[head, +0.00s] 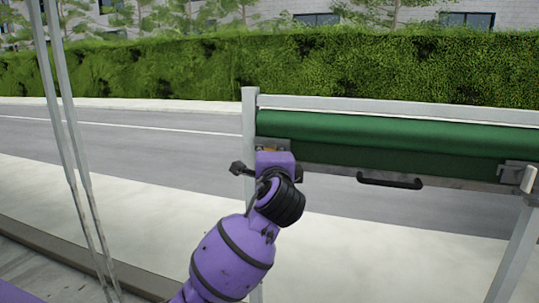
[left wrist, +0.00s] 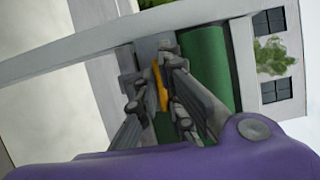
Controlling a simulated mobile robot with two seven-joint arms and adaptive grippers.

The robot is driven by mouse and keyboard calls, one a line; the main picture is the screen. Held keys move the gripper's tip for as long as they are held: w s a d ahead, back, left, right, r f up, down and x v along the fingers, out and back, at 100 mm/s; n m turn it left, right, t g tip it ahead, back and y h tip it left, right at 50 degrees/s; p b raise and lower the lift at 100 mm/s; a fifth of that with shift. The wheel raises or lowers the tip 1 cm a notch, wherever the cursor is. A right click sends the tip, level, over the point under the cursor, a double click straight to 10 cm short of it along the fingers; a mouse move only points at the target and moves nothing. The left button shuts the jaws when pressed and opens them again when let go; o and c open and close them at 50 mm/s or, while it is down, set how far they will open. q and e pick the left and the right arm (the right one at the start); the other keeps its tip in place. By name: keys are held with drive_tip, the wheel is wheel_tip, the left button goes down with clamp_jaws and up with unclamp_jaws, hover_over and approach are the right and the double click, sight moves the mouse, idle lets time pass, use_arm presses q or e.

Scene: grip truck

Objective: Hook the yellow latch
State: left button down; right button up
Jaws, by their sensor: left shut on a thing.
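The yellow latch (left wrist: 161,85) shows in the left wrist view as a narrow upright strip between my left gripper's fingers. In the head view only a small orange-yellow bit of the latch (head: 268,149) shows above the purple wrist. It sits at the left end of the green rolled cover (head: 390,135), by the grey post (head: 249,180). My left gripper (head: 270,160) is at that corner and shut on the latch; the wrist hides most of the fingers. It also shows in the left wrist view (left wrist: 152,70). My right gripper is in neither view.
A black handle (head: 390,181) hangs below the cover's lower bar. A grey bracket (head: 514,172) is at the cover's right end. Thin grey poles (head: 72,140) stand at the left. Open pavement and road lie beyond, with a hedge (head: 150,75) behind.

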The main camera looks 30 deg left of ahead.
use_arm(q)
drive_tip(key=shift+n, duration=0.3)
drive_tip(key=c, duration=1.9)
unclamp_jaws()
drive_tip(key=shift+o, duration=0.2)
drive_tip(key=v, duration=1.2)
drive_tip(key=shift+r, duration=0.15)
drive_tip(key=shift+w, duration=0.1)
